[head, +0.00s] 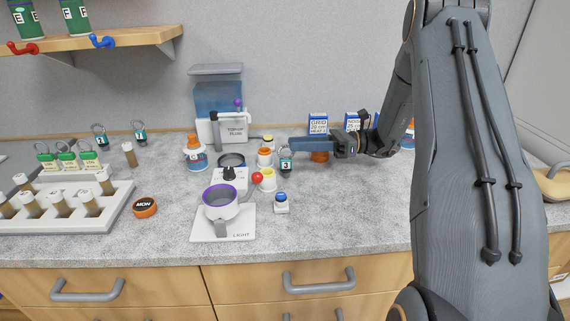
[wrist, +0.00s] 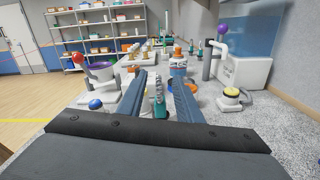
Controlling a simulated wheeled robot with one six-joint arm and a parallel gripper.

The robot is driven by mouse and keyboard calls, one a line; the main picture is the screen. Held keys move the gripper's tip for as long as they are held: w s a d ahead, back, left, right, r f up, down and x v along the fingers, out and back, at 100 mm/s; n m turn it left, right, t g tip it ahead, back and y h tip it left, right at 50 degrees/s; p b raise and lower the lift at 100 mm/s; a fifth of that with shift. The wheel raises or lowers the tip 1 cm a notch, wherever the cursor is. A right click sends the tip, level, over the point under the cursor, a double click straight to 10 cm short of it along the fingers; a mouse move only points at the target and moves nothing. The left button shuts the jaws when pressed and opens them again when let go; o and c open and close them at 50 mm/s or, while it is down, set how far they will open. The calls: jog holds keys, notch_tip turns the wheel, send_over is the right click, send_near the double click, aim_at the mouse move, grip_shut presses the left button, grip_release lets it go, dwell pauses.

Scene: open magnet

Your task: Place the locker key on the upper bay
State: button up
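A key tag (head: 286,164), teal and white with a "3" and a grey ring, stands on the counter near the middle. I take it for the locker key. My gripper (head: 293,145) reaches in from the right, its fingertips beside the ring at the tag's top. In the wrist view, my gripper (wrist: 159,80) has its two fingers apart, with the teal tag (wrist: 161,109) showing between them. I cannot see either finger touching it. Two similar teal tags, one (head: 99,136) and another (head: 140,134), stand at the back left. No place is clearly marked as the upper bay.
A wooden shelf (head: 110,40) with red and blue hooks hangs upper left. A white stand with a purple-rimmed cup (head: 221,200), a red-knobbed device (head: 230,176), small jars and a blue-button block (head: 281,203) crowd the near left. A vial rack (head: 70,212) lies farther left.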

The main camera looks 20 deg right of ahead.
jog(key=a, duration=0.1)
jog(key=a+p, duration=0.1)
jog(key=shift+w+a, duration=0.2)
jog(key=shift+a, duration=0.15)
jog(key=shift+w+a+f+p, duration=0.15)
jog(key=shift+a+p, duration=0.25)
jog(key=shift+a, duration=0.45)
jog(key=shift+w+a+f+p, duration=0.15)
jog(key=shift+a+p, duration=0.25)
jog(key=shift+a, duration=0.5)
jog(key=shift+w+a+f+p, duration=0.15)
jog(key=shift+a+p, duration=0.25)
jog(key=shift+a, duration=0.45)
grip_shut()
